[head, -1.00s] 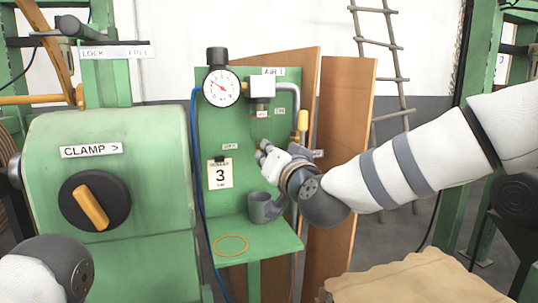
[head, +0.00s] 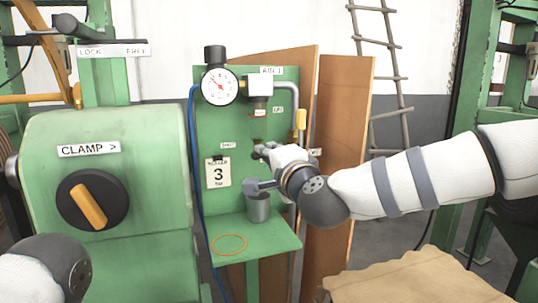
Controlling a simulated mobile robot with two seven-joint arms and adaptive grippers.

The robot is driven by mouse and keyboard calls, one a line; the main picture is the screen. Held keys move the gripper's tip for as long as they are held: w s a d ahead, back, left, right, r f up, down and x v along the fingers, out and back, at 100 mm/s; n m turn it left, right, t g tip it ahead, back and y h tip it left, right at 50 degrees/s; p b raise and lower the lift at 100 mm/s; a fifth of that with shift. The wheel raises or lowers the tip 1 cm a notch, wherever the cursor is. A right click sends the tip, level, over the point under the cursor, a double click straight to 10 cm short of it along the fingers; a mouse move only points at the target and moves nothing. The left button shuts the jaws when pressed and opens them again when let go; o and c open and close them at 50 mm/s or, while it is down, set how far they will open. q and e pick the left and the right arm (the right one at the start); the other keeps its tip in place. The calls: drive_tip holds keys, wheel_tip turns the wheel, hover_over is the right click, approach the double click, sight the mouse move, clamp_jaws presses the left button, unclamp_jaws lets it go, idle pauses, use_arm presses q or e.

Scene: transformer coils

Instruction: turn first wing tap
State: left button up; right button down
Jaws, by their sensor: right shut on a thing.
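The wing tap (head: 257,141) is on the green air panel (head: 235,125), between the small SHUT and OPEN labels, and is mostly hidden by my gripper. My right gripper (head: 260,152) reaches in from the right and is shut on the tap. A dark grey part of the gripper sticks out lower, just above a metal cup. My left arm shows at the bottom left, but its gripper is out of view.
The grey cup (head: 258,209) and an orange ring (head: 229,244) are on the panel's shelf. The CLAMP machine (head: 140,150) stands left, and a cardboard-coloured sheet (head: 410,280) lies front right.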

drive_tip(key=shift+f+m, duration=0.1)
drive_tip(key=shift+m, duration=0.9)
drive_tip(key=c, duration=1.7)
unclamp_jaws()
drive_tip(key=shift+o, duration=0.2)
drive_tip(key=v, duration=1.2)
